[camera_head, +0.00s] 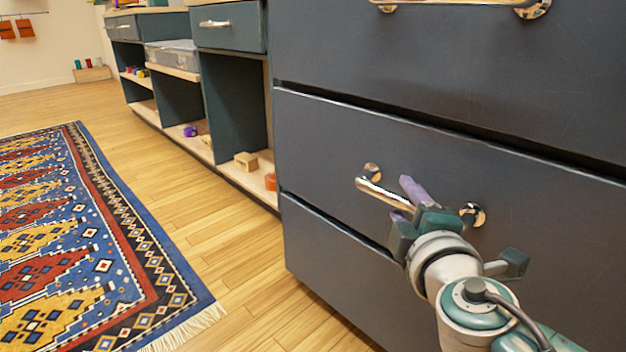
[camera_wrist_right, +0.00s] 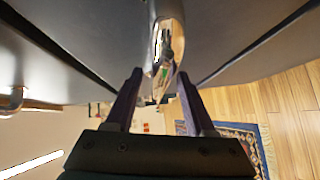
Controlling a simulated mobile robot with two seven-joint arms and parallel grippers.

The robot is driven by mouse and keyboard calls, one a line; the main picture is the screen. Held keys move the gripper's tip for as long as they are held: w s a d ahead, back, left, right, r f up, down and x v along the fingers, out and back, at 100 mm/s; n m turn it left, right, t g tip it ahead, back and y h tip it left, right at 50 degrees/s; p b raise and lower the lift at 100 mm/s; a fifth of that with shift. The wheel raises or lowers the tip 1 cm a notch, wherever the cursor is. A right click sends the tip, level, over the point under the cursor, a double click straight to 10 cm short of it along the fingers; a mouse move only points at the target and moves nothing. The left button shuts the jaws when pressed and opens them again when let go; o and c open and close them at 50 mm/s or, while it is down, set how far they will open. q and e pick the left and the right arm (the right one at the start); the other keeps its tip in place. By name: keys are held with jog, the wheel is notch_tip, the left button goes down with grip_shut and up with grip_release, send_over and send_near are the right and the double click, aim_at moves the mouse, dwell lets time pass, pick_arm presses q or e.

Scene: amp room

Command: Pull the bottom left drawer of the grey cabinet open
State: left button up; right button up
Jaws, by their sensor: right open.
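The grey cabinet (camera_head: 450,70) fills the right of the head view with stacked drawer fronts, all looking shut. The lowest front in sight (camera_head: 325,265) shows no handle; its right part is behind my arm or out of frame. The drawer front above it (camera_head: 315,140) carries a shiny metal bar handle (camera_head: 374,190). My right gripper (camera_head: 406,203) is open at this handle, its purple fingers overlapping the bar. In the right wrist view a shiny handle (camera_wrist_right: 166,45) lies between the open fingers (camera_wrist_right: 160,80); contact is unclear. My left gripper is out of view.
Another drawer handle (camera_head: 450,3) is at the top edge. Open teal shelves (camera_head: 235,110) with small toys stand left of the cabinet. A patterned rug (camera_head: 80,250) lies on the wooden floor (camera_head: 245,270); the floor between rug and cabinet is clear.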

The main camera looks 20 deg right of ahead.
jog(key=shift+w+d, duration=0.15)
jog(key=shift+w, duration=0.2)
grip_shut()
dwell(1.2)
